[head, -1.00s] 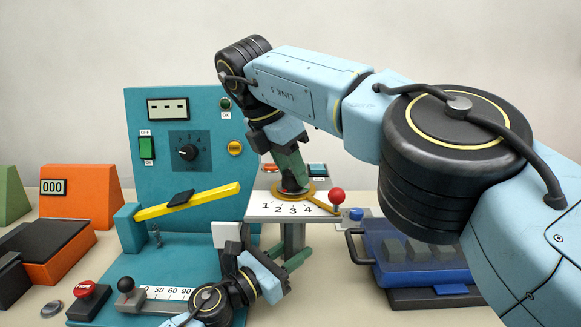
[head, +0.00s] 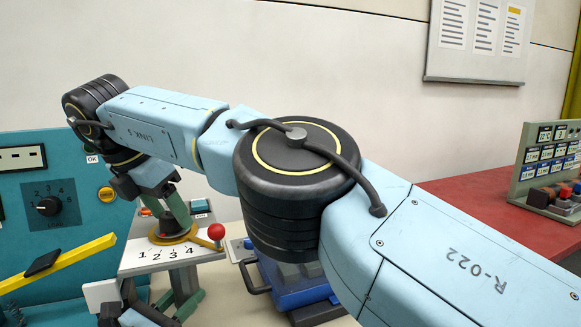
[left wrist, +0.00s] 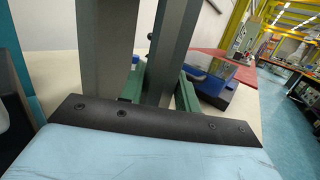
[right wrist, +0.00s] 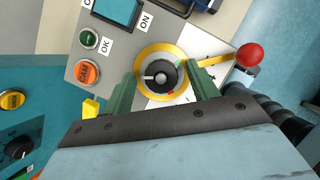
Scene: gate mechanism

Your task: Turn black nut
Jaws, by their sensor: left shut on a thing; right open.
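The black nut (right wrist: 166,67) is a dark round piece inside a yellow ring in the right wrist view, with a grey bar across its top. In the head view it (head: 167,229) sits on a grey stand marked 1 to 4. My right gripper (right wrist: 165,82) is open, its green fingers on either side of the nut; contact cannot be told. It also shows above the nut in the head view (head: 177,210). My left gripper (head: 176,302) is low beside the stand, shut on the grey post (left wrist: 172,45), which shows between its green fingers in the left wrist view.
A yellow lever with a red ball (head: 216,231) reaches right from the ring. A teal panel (head: 95,225) with a dial and a yellow bar (head: 60,262) stands at left. A blue case (head: 295,283) is at right. My right arm spans above the stand.

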